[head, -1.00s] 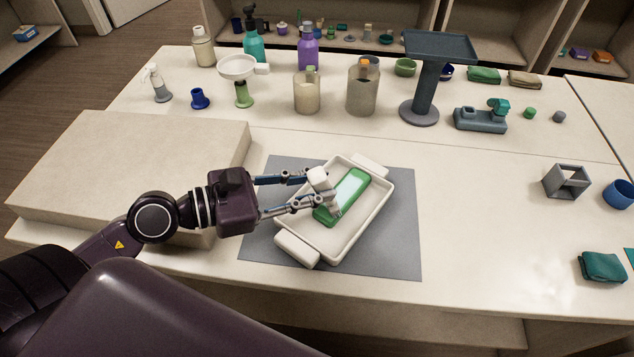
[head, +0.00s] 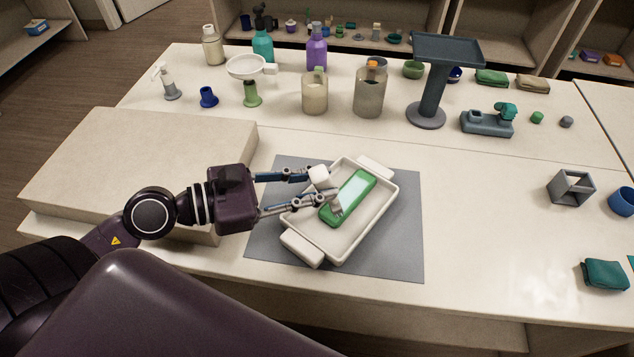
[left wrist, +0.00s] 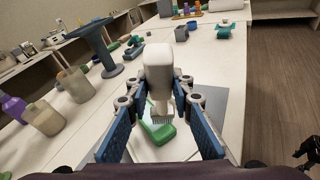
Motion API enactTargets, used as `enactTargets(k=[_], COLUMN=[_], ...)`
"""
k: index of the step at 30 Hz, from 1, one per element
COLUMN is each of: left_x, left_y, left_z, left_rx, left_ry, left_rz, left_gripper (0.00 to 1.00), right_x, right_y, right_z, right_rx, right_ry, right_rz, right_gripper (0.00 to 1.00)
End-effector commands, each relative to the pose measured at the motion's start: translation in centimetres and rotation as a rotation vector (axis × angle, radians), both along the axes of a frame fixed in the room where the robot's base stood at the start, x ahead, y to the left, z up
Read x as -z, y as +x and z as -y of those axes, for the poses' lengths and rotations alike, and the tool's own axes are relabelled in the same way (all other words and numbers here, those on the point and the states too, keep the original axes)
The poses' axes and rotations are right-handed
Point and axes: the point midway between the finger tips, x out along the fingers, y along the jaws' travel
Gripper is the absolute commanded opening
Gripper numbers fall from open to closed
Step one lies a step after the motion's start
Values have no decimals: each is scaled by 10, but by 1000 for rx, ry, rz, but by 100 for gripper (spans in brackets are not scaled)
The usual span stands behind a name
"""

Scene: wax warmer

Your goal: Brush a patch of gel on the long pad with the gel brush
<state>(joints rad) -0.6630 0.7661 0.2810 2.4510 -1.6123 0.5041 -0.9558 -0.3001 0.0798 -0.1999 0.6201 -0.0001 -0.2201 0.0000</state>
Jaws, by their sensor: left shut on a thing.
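The long pad (head: 352,193) is green with a pale strip on its top. It lies slanted in a white tray (head: 390,205) with two end handles. My left gripper (head: 322,188) is shut on the gel brush (head: 319,176), which has a thick white handle. The bristles hang down at the pad's left edge; whether they touch it is unclear. In the left wrist view the brush (left wrist: 159,75) stands between the blue fingers, its bristles over the green pad (left wrist: 158,133). I cannot tell whether the pale strip is gel.
The tray sits on a grey mat (head: 400,262). A raised beige block (head: 130,150) is at the left. Jars, bottles and a dark stand (head: 432,90) line the back. A grey square holder (head: 571,188) and teal cloth (head: 605,274) are at the right. The front right is clear.

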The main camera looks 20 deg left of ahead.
Motion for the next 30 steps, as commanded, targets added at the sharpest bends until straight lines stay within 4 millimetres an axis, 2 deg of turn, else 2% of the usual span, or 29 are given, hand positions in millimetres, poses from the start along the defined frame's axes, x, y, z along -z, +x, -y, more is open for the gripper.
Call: enactTargets(k=[1,16,30], left_x=[-9,-48,-49], left_y=[0,0,0], left_z=[0,0,0], left_rx=[-1,-1,-1], left_ry=[0,-1,-1], left_rz=[2,1,1], left_gripper=[0,0,0], right_x=[-8,-44,-45], right_y=[0,0,0], right_z=[0,0,0], right_rx=[0,0,0], right_ry=[0,0,0], right_rz=[0,0,0], right_gripper=[44,44,44])
